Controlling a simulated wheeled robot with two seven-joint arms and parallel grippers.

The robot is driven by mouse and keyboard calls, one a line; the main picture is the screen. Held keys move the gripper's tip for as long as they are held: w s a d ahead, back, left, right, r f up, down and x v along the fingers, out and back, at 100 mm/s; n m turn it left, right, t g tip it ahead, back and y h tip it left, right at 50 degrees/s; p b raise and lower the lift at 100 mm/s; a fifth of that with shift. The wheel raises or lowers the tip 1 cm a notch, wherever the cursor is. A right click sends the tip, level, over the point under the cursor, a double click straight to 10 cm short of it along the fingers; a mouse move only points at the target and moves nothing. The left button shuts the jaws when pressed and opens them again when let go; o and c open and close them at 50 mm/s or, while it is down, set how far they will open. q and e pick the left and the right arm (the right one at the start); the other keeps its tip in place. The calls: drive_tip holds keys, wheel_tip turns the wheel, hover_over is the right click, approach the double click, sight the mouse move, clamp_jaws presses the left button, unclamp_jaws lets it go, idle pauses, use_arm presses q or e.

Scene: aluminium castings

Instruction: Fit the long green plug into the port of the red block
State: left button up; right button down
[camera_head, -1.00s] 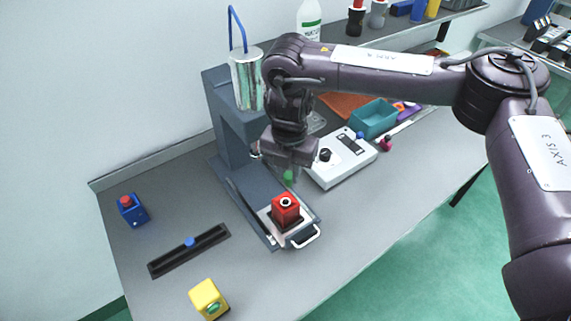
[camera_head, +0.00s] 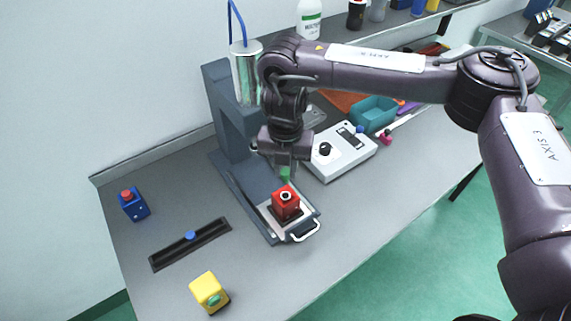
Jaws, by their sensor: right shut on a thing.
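The red block (camera_head: 286,207) sits on the light plate of a grey press-like stand, its round port (camera_head: 286,196) facing up with a pale ring around a dark hole. My right gripper (camera_head: 285,169) points down just above and behind the block. It is shut on the green plug (camera_head: 285,173), of which only a small part shows between the fingers. The plug looks close over the port but apart from it; the exact gap is hard to tell. My left gripper is not in view.
The grey stand (camera_head: 232,128) carries a metal cylinder (camera_head: 246,75) and has a white handle (camera_head: 306,232) in front. A white control box (camera_head: 340,153) is to the right. A yellow block (camera_head: 208,291), a dark slotted rail (camera_head: 168,253) and a blue button box (camera_head: 134,205) are left.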

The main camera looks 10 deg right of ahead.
sight(285, 181)
drive_tip(key=shift+f+b, duration=1.35)
drive_tip(key=shift+f, duration=1)
drive_tip(key=shift+p, duration=0.35)
drive_tip(key=shift+f+b, duration=0.85)
drive_tip(key=shift+f, duration=0.4)
drive_tip(key=c, duration=1.2)
unclamp_jaws()
drive_tip(key=shift+r, duration=3.9)
